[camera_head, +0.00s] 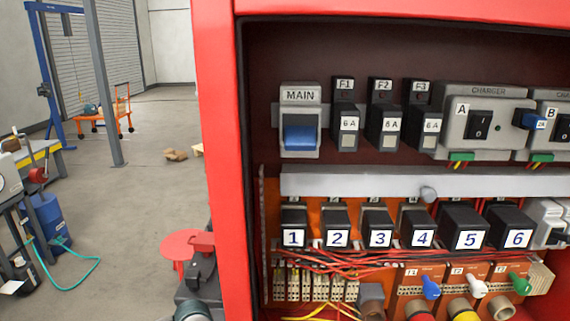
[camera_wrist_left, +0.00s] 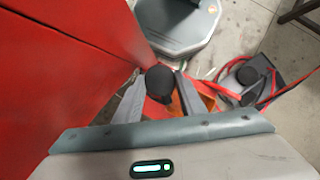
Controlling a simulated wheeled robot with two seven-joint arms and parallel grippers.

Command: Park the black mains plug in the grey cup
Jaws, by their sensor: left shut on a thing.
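My left gripper (camera_wrist_left: 160,88) shows in the left wrist view, its two grey fingers closed around a dark rounded thing. This looks like the black mains plug (camera_wrist_left: 160,78); its prongs and cord are hidden. The gripper is beside a red panel face, above the floor. I cannot make out the grey cup with certainty. A grey block-like piece (camera_head: 371,300) at the bottom of the cabinet in the head view may be it, but its opening is not clear. My right gripper is not in view.
The red cabinet (camera_head: 216,130) holds a MAIN switch (camera_head: 299,130), fuses, numbered black blocks and coloured levers. A red disc (camera_head: 186,245) is left of it. In the wrist view, a grey box (camera_wrist_left: 270,75) with red cables lies at right. Open floor (camera_head: 140,210) lies left.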

